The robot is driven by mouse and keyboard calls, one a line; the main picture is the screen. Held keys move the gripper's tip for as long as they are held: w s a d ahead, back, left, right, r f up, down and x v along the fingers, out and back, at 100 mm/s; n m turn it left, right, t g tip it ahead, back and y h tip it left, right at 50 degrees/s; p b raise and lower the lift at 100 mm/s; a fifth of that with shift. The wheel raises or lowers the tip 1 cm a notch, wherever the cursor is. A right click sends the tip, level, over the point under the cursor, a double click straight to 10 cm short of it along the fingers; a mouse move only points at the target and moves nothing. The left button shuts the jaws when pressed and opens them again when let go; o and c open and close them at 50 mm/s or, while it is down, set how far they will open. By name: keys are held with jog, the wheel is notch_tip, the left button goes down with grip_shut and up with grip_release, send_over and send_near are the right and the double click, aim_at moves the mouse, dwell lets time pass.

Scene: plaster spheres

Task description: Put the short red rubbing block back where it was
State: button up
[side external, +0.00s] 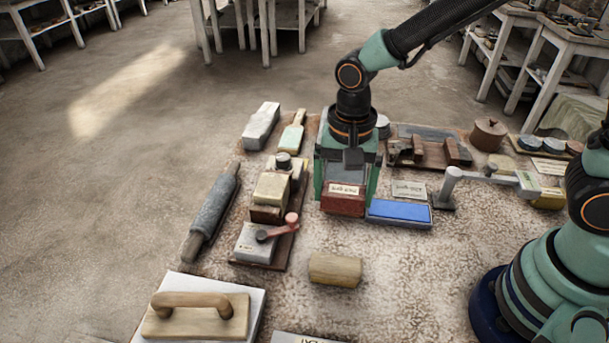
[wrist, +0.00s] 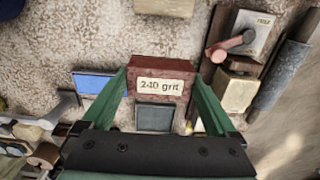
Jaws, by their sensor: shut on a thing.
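The short red rubbing block (side external: 343,203) is a brick-red box with a pale label on it. In the wrist view the block (wrist: 160,68) sits between my fingertips, and its label reads "240 grit". My gripper (side external: 345,188) has green fingers on either side of the block and is shut on it. In the wrist view my gripper (wrist: 160,82) shows both fingers against the block's ends. I cannot tell whether its underside touches the table. A blue-topped block (side external: 398,210) lies just right of it in the side view, at left in the wrist view (wrist: 95,84).
A wooden rack (side external: 275,258) with a yellowish block and a red-handled tool stands to the left. A grey roller (side external: 212,215) lies beyond it. A wooden block (side external: 335,269) lies in front. A pale lamp-like tool (side external: 447,190) stands right. Speckled table is bare around the wooden block.

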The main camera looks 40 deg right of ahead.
aim_at(337, 239)
notch_tip(337, 239, down, 10)
jog(key=shift+r, duration=0.1)
dwell(0.4)
jog(key=shift+f, duration=0.2)
jog(key=o, duration=1.1)
jog(key=shift+r, duration=0.1)
